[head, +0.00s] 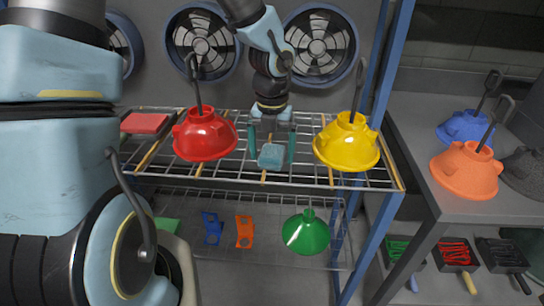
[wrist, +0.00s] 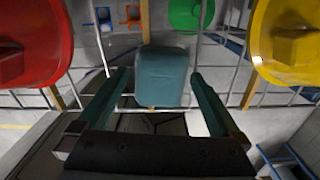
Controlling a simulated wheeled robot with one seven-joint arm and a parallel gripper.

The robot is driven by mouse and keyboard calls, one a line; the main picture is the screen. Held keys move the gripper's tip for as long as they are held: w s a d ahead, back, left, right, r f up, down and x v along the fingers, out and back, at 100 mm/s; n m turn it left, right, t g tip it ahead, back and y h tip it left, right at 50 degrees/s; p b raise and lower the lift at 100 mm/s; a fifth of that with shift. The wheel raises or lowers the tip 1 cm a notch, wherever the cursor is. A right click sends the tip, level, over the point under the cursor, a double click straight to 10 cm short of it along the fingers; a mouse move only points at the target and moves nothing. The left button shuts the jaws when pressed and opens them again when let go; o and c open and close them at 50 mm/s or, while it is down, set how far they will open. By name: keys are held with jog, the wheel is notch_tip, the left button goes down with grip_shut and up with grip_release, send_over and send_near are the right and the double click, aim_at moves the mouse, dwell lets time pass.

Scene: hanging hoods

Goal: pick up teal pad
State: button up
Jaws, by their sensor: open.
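The teal pad (head: 271,156) lies on the upper wire shelf (head: 305,178), between the red hood and the yellow hood. In the wrist view the pad (wrist: 162,77) is a rounded block just ahead of and between my fingers. My gripper (head: 272,157) is open, with one teal finger on each side of the pad in the head view. In the wrist view my gripper (wrist: 160,84) shows a gap to both sides of the pad. I cannot tell how far the fingertips reach down beside it.
A red hood (head: 205,137) stands close on the left and a yellow hood (head: 347,145) on the right. A red pad (head: 144,123) lies at the shelf's left end. A green funnel-shaped hood (head: 306,233) and blue and orange brackets sit on the lower shelf.

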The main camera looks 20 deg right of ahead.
jog(key=c, duration=1.3)
